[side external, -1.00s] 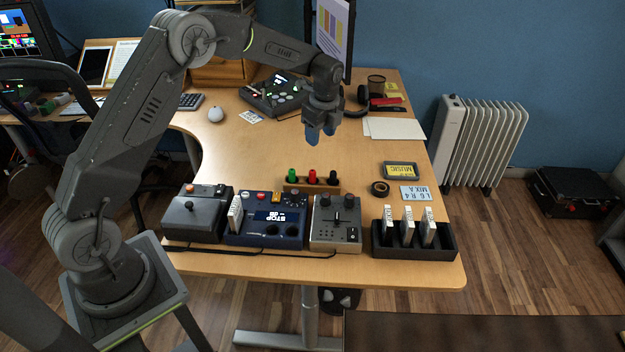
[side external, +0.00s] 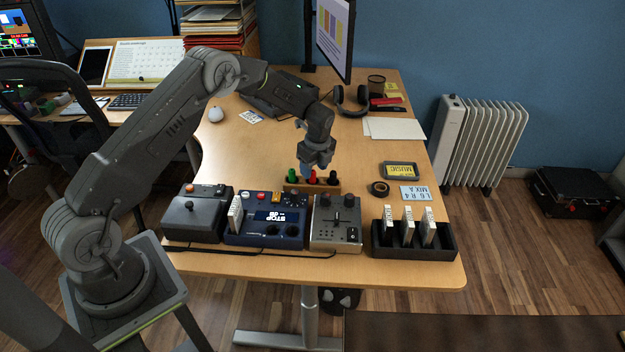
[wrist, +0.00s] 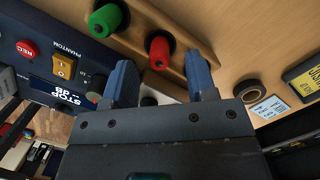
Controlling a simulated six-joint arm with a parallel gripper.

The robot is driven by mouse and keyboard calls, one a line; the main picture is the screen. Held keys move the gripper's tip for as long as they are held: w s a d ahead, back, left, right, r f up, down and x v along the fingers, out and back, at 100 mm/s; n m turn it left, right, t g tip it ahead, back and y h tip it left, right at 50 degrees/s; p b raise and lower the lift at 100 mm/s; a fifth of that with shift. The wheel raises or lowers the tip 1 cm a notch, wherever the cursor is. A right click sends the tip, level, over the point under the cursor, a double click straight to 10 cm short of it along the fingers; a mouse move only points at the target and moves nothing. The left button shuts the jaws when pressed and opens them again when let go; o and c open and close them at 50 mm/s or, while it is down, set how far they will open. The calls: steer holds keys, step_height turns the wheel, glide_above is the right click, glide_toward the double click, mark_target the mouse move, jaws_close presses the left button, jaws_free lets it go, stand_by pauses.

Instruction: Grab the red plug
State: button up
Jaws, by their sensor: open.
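The red plug (side external: 312,178) stands upright in a small wooden rack (side external: 299,188), between a green plug (side external: 292,175) and a black plug (side external: 333,178). My gripper (side external: 307,170) is open and empty, just above and behind the rack, and partly overlaps the red plug in the side view. In the wrist view, the red plug (wrist: 159,50) shows between and beyond the blue fingertips (wrist: 161,76). I see no contact. The green plug (wrist: 106,18) lies to its left there.
In front of the rack stand a joystick box (side external: 198,216), a blue mixer (side external: 266,219) and a grey mixer (side external: 336,222). A black tray with white cards (side external: 412,250) is front right. A tape roll (side external: 379,188) lies right of the rack.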

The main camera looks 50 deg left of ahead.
mark_target(312, 180)
steer(key=shift+a+f, duration=0.15)
steer(key=shift+f, duration=0.55)
steer(key=shift+a+f, duration=0.15)
steer(key=shift+f, duration=0.5)
steer(key=shift+c, duration=0.3)
jaws_close()
